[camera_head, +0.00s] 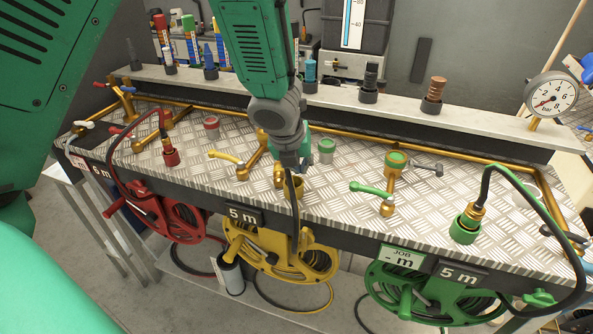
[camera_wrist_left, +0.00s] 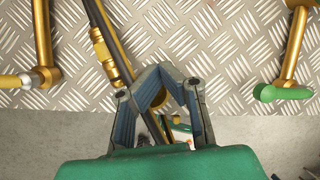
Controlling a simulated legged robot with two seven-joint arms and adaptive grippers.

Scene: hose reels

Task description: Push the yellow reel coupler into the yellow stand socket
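My left gripper (camera_head: 290,163) points down over the front of the bench, just above the yellow coupler (camera_head: 292,190). In the left wrist view its fingers (camera_wrist_left: 160,70) converge toward their tips. A yellow rounded part (camera_wrist_left: 158,97) shows between them; whether they grip it is unclear. A dark hose with a brass fitting (camera_wrist_left: 100,45) runs past the left finger. The yellow reel (camera_head: 280,255) hangs below the front edge. The yellow-lever stand (camera_head: 250,162) is left of the gripper; its socket is partly hidden by my arm. My right gripper is out of view.
The red coupler (camera_head: 170,155) stands at left and the green coupler (camera_head: 466,228) at right, both with arched hoses. A pressure gauge (camera_head: 551,98) rises at the far right.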

